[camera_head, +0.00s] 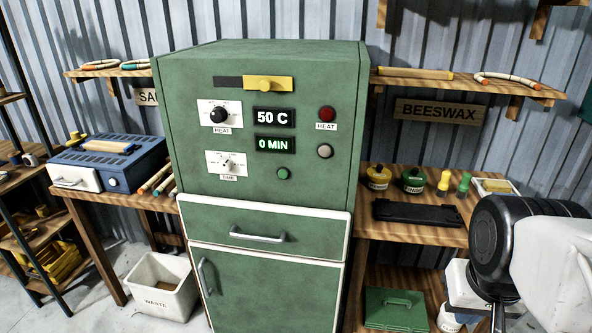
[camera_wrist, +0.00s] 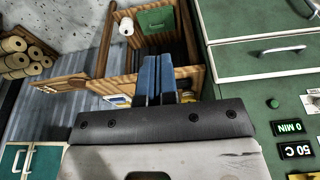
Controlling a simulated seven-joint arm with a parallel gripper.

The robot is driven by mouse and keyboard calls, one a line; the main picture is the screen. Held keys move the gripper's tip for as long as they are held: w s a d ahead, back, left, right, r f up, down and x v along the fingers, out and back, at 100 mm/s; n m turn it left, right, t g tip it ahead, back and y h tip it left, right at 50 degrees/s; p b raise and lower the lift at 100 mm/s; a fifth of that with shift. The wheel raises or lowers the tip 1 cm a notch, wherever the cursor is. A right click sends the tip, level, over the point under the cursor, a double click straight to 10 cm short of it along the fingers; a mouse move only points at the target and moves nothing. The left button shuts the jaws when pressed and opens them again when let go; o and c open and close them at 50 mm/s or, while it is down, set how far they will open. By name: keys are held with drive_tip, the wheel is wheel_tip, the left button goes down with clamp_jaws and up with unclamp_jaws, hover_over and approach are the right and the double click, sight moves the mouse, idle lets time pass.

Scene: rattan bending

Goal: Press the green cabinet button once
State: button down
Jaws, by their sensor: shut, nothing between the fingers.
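The green button (camera_head: 283,173) is a small round knob low on the front panel of the green cabinet (camera_head: 190,150), below the "0 MIN" display (camera_head: 274,145). In the wrist view the green button (camera_wrist: 273,103) is right of my gripper, near the display (camera_wrist: 291,127). My gripper (camera_wrist: 156,78) has its two blue fingers together and empty, pointing past the cabinet's side toward the shelving. The fingers are well apart from the button. In the head view my arm is at the right edge, and the fingertips are not clearly visible.
The cabinet panel also has a yellow slider (camera_head: 267,84), a heat dial (camera_head: 219,114), a time dial (camera_head: 227,163), a red light (camera_head: 327,114) and a grey button (camera_head: 325,151). A drawer handle (camera_head: 257,236) sticks out below. A wooden bench (camera_head: 400,232) with jars stands right.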

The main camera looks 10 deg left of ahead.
sight(283, 174)
idle(0.4)
drive_tip(key=w+a+n+t+h, duration=0.1)
drive_tip(key=w+a+n+h, duration=0.1)
drive_tip(key=w+a, duration=0.6)
drive_tip(key=w+a+n+t+h, duration=0.1)
drive_tip(key=w+a+n, duration=0.25)
drive_tip(key=w, duration=0.95)
drive_tip(key=w+a+f+n+t, duration=0.1)
drive_tip(key=w+a+f, duration=0.1)
drive_tip(key=a, duration=0.6)
drive_tip(key=w+a+f+n+t+y, duration=0.1)
drive_tip(key=w+a, duration=0.3)
drive_tip(key=a, duration=0.5)
drive_tip(key=w+a+f+n+t, duration=0.2)
drive_tip(key=w+a+f, duration=0.1)
drive_tip(key=a, duration=0.5)
drive_tip(key=shift+w+a+f+n, duration=0.2)
drive_tip(key=shift+w+a+n, duration=0.05)
drive_tip(key=shift+w+n, duration=0.1)
drive_tip(key=shift+w, duration=0.1)
drive_tip(key=w, duration=0.8)
drive_tip(key=shift+w, duration=0.3)
